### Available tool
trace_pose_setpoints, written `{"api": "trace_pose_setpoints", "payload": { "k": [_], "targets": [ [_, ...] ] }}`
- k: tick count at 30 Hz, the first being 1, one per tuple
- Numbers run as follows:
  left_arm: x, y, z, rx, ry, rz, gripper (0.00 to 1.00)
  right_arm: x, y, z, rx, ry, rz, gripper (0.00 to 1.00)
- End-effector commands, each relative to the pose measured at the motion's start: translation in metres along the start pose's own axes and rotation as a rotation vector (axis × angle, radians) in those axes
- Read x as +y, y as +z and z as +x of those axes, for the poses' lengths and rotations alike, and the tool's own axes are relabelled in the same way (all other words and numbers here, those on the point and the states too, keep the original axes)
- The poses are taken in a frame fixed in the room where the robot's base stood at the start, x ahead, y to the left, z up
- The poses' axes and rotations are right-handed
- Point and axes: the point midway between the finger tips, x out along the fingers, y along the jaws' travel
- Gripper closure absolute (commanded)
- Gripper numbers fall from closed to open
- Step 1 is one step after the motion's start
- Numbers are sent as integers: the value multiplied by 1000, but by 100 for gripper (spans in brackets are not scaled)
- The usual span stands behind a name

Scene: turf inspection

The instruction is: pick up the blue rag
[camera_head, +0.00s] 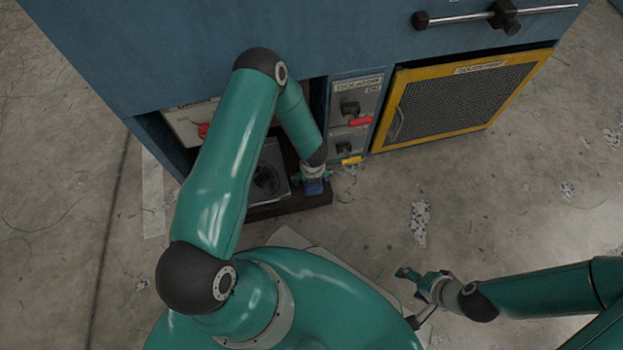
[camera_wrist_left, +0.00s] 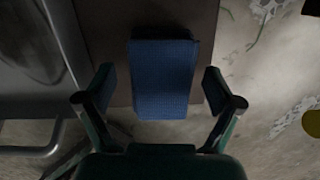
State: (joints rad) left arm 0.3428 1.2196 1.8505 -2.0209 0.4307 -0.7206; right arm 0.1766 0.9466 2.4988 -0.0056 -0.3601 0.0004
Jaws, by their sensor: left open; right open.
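The blue rag (camera_wrist_left: 163,78) is a folded, textured blue block in the left wrist view. It lies on a dark brown surface (camera_wrist_left: 112,30) and spans the gap ahead of my left gripper (camera_wrist_left: 160,95). The left gripper is open, one finger on each side of the rag, with a gap to both. In the head view the rag (camera_head: 313,187) shows small under my left gripper (camera_head: 312,178), near the end of the dark shelf. My right gripper (camera_head: 423,282) is open and empty over the floor at lower right, far from the rag.
A grey metal unit (camera_head: 268,172) sits beside the rag. Speckled concrete floor (camera_head: 530,190) is open at right.

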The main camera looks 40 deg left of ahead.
Motion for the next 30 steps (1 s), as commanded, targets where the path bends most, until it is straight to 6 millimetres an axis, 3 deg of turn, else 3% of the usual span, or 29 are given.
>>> {"api": "trace_pose_setpoints", "payload": {
  "k": [24,25,30],
  "targets": [
    [-1,-1,4,0,0,2,8,3,0,8,0,0,0,34],
    [-1,-1,4,0,0,2,10,3,0,8,0,0,0,34],
    [-1,-1,4,0,0,2,38,3,0,8,0,0,0,34]
  ]
}}
